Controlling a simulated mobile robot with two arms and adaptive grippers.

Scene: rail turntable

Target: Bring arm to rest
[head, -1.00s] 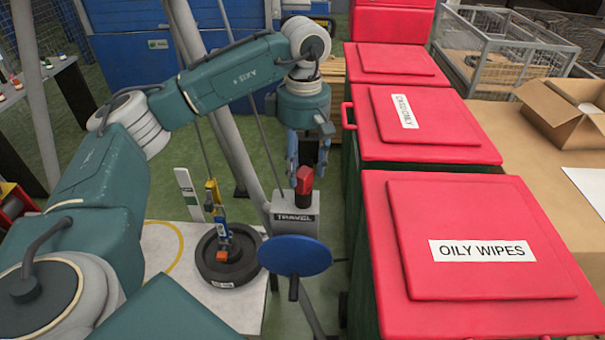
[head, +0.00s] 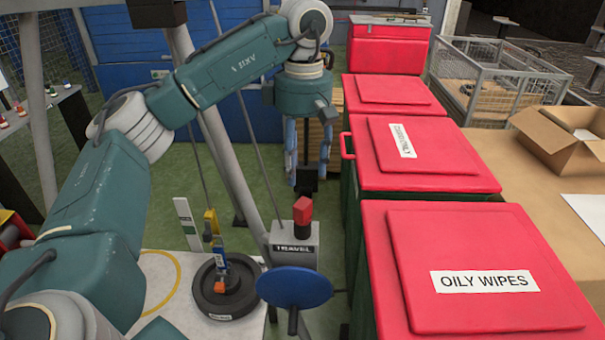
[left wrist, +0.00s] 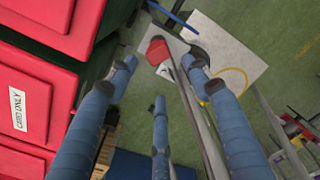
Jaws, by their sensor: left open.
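My left arm comes in from the left in the head view and bends down at the wrist. My left gripper (head: 308,180) hangs fingers down, open and empty, above and behind the red knob (head: 303,209) of the grey TRAVEL box (head: 293,240). A visible gap separates the fingers from the knob. In the left wrist view the blue fingers of the left gripper (left wrist: 160,72) are spread with nothing between them, and the red knob (left wrist: 157,50) shows beyond their tips. My right gripper is in neither view.
Red-lidded bins, the front one marked OILY WIPES (head: 480,228), stand close right of the gripper. A blue disc (head: 294,287) and a black round weight (head: 224,303) with a yellow hook (head: 211,222) are in front. A slanted grey post (head: 225,150) passes left of the wrist.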

